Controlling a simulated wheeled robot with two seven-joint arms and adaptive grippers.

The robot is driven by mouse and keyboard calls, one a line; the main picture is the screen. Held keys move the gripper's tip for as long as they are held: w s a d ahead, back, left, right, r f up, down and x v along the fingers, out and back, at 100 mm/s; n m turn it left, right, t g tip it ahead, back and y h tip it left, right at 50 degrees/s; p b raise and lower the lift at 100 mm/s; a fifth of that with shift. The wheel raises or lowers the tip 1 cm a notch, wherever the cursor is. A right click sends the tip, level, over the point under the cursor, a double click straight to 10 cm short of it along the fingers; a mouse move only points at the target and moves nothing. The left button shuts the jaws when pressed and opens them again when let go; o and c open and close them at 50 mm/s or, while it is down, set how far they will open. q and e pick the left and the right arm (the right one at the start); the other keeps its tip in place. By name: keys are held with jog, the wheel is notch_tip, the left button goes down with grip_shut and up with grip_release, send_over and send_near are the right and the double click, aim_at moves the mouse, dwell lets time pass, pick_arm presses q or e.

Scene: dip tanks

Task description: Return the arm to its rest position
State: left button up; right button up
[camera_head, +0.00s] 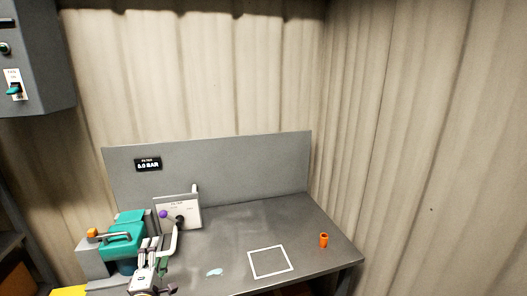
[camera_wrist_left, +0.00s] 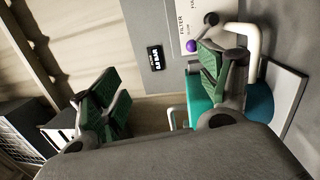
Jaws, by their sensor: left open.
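My left gripper (camera_head: 152,250) is in the lower left of the head view, over the front left of the bench and in front of the teal filter unit. Its green-padded fingers stand wide apart in the left wrist view (camera_wrist_left: 158,88), with nothing held between them. The teal unit (camera_head: 119,243) has a handle on top and stands just left of the gripper. It also shows behind the right-hand finger in the left wrist view (camera_wrist_left: 259,104). My right gripper is out of view.
The grey bench (camera_head: 235,228) bears a filter panel (camera_head: 184,213) with a purple knob (camera_head: 163,213), a white pipe, a pale blue patch (camera_head: 214,272), a white square outline (camera_head: 270,262) and an orange cup (camera_head: 323,240). A grey box (camera_head: 37,60) hangs upper left. The bench's middle is mostly clear.

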pick_arm(q)
jog(key=s+d+f+m+g+h, duration=0.6)
jog(key=s+d+f+m, duration=0.2)
jog(key=d+m, duration=0.4)
jog(key=s+f+m+g+y, duration=0.1)
jog(key=s+f+m+g, duration=0.2)
jog(key=s+m+g, duration=0.5)
jog(key=s+f+m+g+y, duration=0.1)
jog(key=s+f+m, duration=0.2)
jog(key=s, duration=0.9)
notch_tip(320, 180, down, 39)
jog(key=s+g+b, duration=0.2)
jog(key=s+b, duration=0.1)
jog(key=b, duration=0.2)
jog(key=s+a+f+b, duration=0.2)
jog(key=s+a+f, duration=0.1)
jog(key=s+f, duration=0.7)
jog(key=s+a+f+b, duration=0.3)
jog(key=s+f, duration=0.7)
jog(key=f, duration=0.3)
jog(key=shift+s+f+m+g, duration=0.4)
